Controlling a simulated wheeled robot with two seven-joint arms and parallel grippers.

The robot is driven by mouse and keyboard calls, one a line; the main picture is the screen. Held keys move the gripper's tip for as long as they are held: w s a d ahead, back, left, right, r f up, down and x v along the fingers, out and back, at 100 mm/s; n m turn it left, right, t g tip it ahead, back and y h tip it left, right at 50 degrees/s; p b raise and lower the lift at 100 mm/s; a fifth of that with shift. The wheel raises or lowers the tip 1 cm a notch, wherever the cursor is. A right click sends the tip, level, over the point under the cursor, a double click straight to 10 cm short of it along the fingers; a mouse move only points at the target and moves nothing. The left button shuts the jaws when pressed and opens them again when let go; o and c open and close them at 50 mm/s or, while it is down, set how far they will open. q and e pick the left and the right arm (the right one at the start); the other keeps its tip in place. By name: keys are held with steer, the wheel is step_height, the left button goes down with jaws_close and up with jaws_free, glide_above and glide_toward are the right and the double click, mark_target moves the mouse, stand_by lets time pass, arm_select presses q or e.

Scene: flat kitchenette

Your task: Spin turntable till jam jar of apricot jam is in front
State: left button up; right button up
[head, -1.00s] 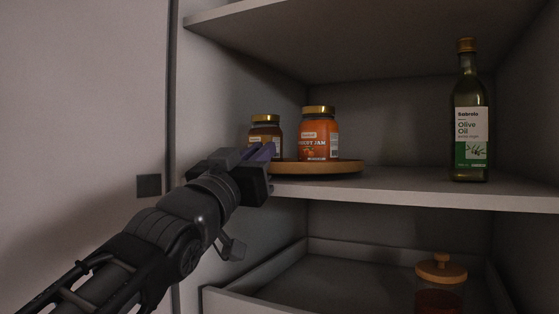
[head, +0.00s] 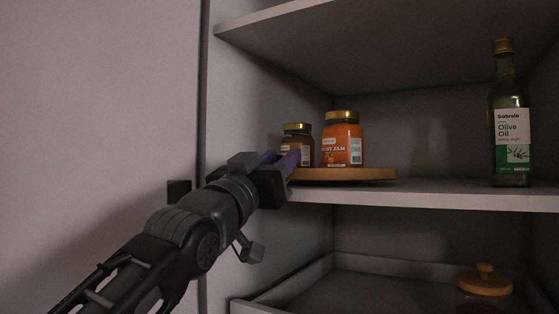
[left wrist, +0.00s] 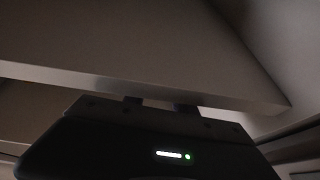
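The wooden turntable (head: 350,174) sits on the middle shelf. An orange jar with a gold lid (head: 342,142) stands on it, its label partly reading "JAM" and turned partly sideways. A darker brown jar with a gold lid (head: 298,145) stands to its left, its lower part partly hidden by my gripper. My left gripper (head: 285,164) is at the left edge of the turntable, its purple-tipped fingers in front of the brown jar. Whether it touches the turntable or is open I cannot tell. In the left wrist view, the gripper body (left wrist: 150,140) lies dark against a pale shelf edge. My right gripper is out of view.
An olive oil bottle (head: 511,120) stands on the shelf at right. Below is a drawer or tray (head: 365,268) with a wooden-lidded jar (head: 485,281). A pale door or panel (head: 95,120) fills the left. The shelf between turntable and bottle is clear.

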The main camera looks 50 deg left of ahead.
arm_select(q)
steer(key=shift+s+d+f+b, duration=0.15)
steer(key=shift+s+f+b, duration=0.2)
steer(key=b+v, duration=0.2)
steer(key=v, duration=0.4)
steer(key=shift+s+d+b, duration=0.2)
steer(key=shift+s+b, duration=0.15)
steer(key=shift+s, duration=0.05)
steer(key=shift+c, duration=0.5)
